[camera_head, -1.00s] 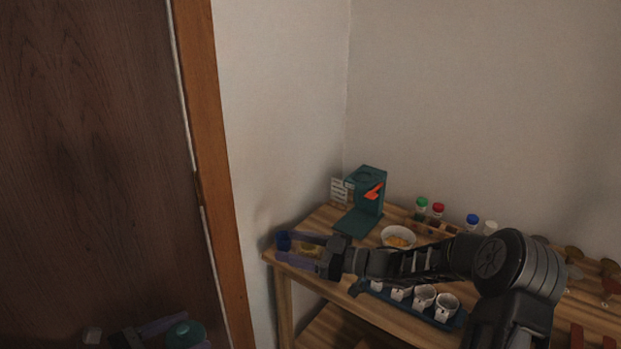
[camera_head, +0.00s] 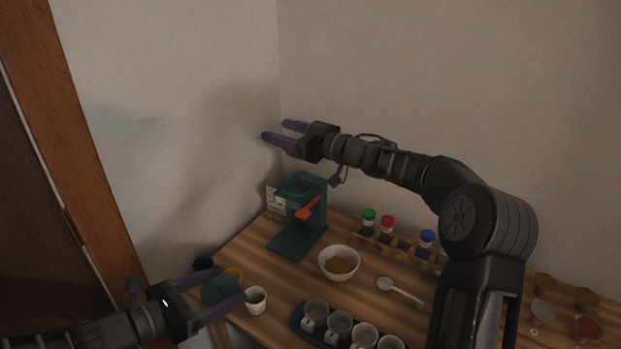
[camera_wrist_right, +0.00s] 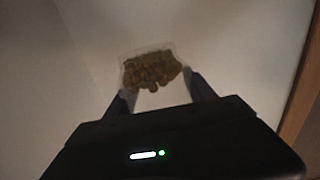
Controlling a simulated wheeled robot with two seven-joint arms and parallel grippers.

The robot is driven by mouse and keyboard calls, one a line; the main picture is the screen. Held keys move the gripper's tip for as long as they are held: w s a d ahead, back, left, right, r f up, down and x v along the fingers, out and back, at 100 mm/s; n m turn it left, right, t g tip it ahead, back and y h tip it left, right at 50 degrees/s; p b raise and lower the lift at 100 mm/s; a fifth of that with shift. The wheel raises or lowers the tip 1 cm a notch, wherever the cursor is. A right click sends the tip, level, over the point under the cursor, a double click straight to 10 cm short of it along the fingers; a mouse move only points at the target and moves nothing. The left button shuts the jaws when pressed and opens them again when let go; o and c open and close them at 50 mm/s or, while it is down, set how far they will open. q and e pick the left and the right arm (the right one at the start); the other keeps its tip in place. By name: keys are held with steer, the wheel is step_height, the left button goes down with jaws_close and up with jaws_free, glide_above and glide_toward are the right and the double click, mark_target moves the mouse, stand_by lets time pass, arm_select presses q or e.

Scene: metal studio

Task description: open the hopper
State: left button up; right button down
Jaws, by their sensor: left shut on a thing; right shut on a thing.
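The teal machine (camera_head: 300,215) with an orange lever (camera_head: 308,210) stands upright at the table's back left corner. A dark round shape, the hopper area, shows on its top; I cannot tell how deep it is. My left gripper (camera_head: 229,285) is shut on a round teal piece, perhaps the lid (camera_head: 220,291), near the table's left edge, apart from the machine. My right gripper (camera_head: 276,130) is raised above the machine, near the wall. In the right wrist view it (camera_wrist_right: 160,90) is shut on a clear container of brown pieces (camera_wrist_right: 151,71).
A white bowl (camera_head: 338,263) stands right of the machine, with a spoon (camera_head: 400,291) beside it. Capped jars (camera_head: 387,226) stand behind; a blue tray (camera_head: 297,318) with several cups is in front.

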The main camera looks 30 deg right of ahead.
steer(key=shift+r, duration=0.1)
arm_select(q)
steer(key=shift+f+b, duration=0.25)
steer(key=shift+b, duration=0.05)
arm_select(e)
step_height(320, 180, down, 6)
stand_by(0.3)
steer(key=shift+f, duration=0.2)
steer(key=shift+f, duration=1.8)
arm_select(q)
steer(key=shift+f, duration=0.1)
arm_select(e)
steer(key=shift+f, duration=0.1)
steer(key=shift+c, duration=1.6)
jaws_free()
steer(key=shift+f, duration=0.1)
